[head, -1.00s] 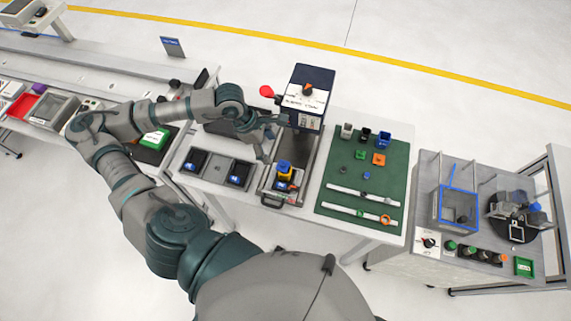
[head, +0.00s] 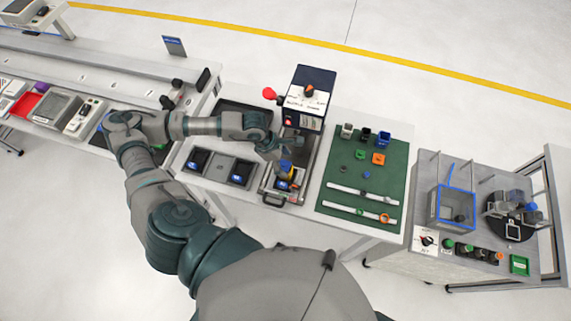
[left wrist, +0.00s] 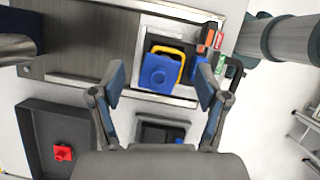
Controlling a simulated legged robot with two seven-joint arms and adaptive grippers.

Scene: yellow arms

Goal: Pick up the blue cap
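The blue cap (head: 285,166) sits on top of a yellow part (head: 284,184) in a small station on the white table, below the dark press. In the left wrist view the blue cap (left wrist: 158,72) lies between my fingers, with a yellow rim showing behind it. My left gripper (head: 289,157) is over the cap in the head view. In the left wrist view my left gripper (left wrist: 161,79) is open and empty, one finger on each side of the cap with gaps between. The exact height above the cap is hard to tell. My right gripper is not in view.
The dark press (head: 309,93) with a red knob stands just behind the station. A green mat (head: 340,180) with small parts lies to the right. Dark trays (head: 217,165) lie to the left. A dark tray with a red piece (left wrist: 63,153) shows in the wrist view.

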